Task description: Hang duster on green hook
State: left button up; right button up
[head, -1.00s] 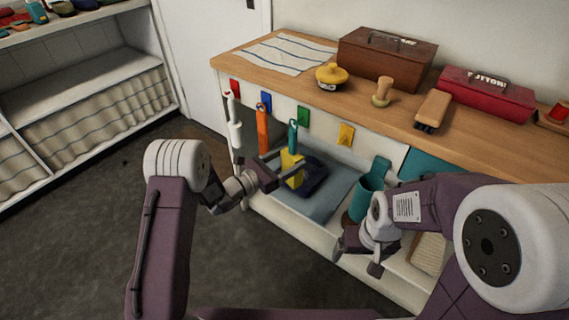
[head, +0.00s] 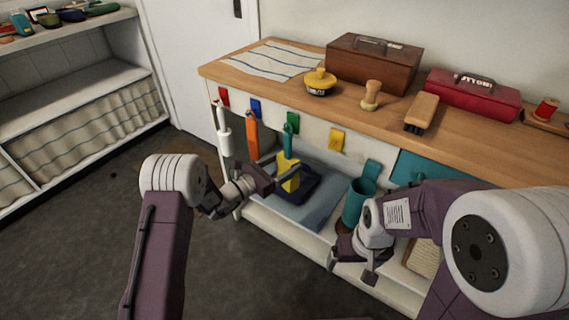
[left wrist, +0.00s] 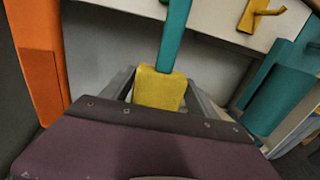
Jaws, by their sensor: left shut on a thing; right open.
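The duster has a teal handle (head: 288,143) and a yellow block (head: 288,177), and hangs upright in front of the bench. My left gripper (head: 287,178) is shut on its yellow part. In the left wrist view the yellow block (left wrist: 158,88) sits between the fingers, with the teal handle (left wrist: 174,35) rising out of frame. The green hook plate (head: 293,122) is on the bench's front rail, right at the handle's top. I cannot tell whether the handle's loop is on the hook. My right gripper (head: 350,268) is open and empty, low before the shelf.
A white tool (head: 224,132) and an orange tool (head: 252,136) hang beside red and blue hooks to the left. The yellow hook (head: 337,139) is bare. A teal holder (head: 358,200) stands on the lower shelf. Boxes and a brush (head: 422,112) stand on the benchtop.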

pick_arm(q)
jog(key=o, duration=1.4)
jog(key=shift+a, duration=0.1)
jog(key=p+v, duration=0.2)
jog(key=v, duration=0.7)
jog(key=shift+p, duration=0.35)
